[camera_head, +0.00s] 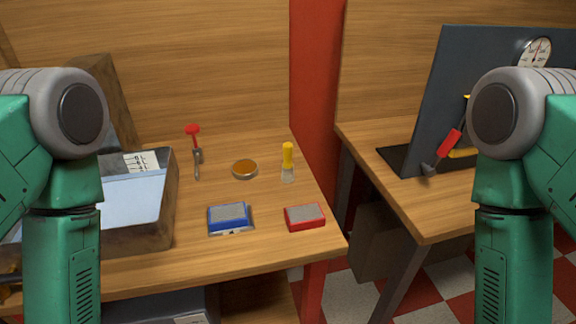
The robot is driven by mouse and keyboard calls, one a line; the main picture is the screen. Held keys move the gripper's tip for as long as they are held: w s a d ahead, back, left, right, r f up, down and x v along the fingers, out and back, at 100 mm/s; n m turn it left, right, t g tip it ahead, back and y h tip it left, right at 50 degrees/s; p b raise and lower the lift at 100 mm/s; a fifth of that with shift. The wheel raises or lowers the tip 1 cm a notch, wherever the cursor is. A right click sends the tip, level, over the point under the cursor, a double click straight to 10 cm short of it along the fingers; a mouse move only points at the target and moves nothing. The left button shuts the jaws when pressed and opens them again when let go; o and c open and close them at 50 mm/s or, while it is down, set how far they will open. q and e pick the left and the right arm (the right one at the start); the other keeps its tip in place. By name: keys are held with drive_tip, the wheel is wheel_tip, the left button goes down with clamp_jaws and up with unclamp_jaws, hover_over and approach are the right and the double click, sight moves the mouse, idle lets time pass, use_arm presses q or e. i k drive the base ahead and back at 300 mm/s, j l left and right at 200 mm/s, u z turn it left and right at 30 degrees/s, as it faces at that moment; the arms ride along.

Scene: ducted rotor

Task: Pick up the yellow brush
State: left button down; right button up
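The yellow brush (288,161) lies on the left wooden table, towards its right side. Its yellow handle points to the back and its pale bristles point to the front. Nothing touches it. My two green arms hang at the left and right edges of the view. Both of my grippers are out of the picture, below the frame or hidden.
Near the brush are an amber-filled round dish (245,169), a red-handled tool (196,150), a blue block (229,217) and a red block (305,217). A metal-edged tray (163,215) stands left. A gap separates the right table (425,212), with its dark gauge panel (465,85).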

sight(287, 176)
drive_tip(key=i+l+u, duration=0.15)
drive_tip(key=u, duration=0.35)
drive_tip(key=i+l+u, duration=0.1)
drive_tip(key=l+u, duration=0.35)
